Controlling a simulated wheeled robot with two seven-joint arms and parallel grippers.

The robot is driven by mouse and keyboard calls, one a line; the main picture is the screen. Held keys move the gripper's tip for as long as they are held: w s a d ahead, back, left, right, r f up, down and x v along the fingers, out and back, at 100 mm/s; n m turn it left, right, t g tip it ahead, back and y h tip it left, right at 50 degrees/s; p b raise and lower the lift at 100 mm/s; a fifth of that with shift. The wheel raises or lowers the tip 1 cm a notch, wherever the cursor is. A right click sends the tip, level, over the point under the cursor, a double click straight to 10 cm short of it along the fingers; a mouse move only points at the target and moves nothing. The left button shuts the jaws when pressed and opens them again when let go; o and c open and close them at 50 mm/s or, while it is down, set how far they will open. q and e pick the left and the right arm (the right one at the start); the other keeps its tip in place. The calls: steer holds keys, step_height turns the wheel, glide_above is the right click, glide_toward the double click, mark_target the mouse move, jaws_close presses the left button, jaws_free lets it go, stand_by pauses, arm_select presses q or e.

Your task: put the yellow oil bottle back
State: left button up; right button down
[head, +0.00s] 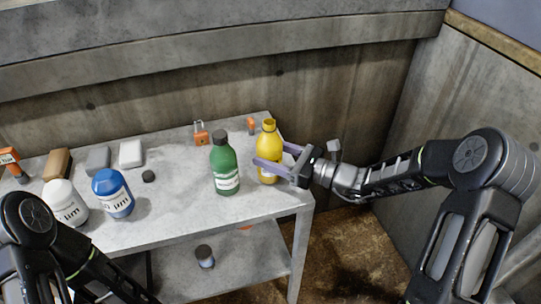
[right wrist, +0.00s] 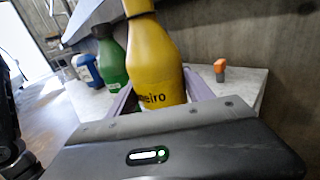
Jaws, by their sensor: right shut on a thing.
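The yellow oil bottle (head: 268,145) stands upright at the right end of the grey table. My right gripper (head: 268,165) comes in from the right and is shut on the bottle at its lower body, with a purple finger on each side. In the right wrist view the bottle (right wrist: 155,65) fills the space between the fingers, with part of its lettering showing and its base hidden by the gripper body. I cannot tell whether the base touches the tabletop. My left arm shows at the lower left of the head view, but its gripper is out of view.
A green bottle (head: 224,165) stands just left of the yellow one. A blue jar (head: 113,193), a white jar (head: 64,203), small blocks and an orange padlock (head: 201,134) are on the table (head: 180,215). A small orange item (head: 251,126) is behind. A concrete wall backs the table.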

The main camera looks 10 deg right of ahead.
steer(key=shift+f, duration=0.3)
steer(key=shift+f, duration=0.1)
steer(key=shift+c, duration=2)
jaws_free()
steer(key=v, duration=1.2)
steer(key=shift+s+b, duration=0.1)
steer(key=shift+b, duration=0.3)
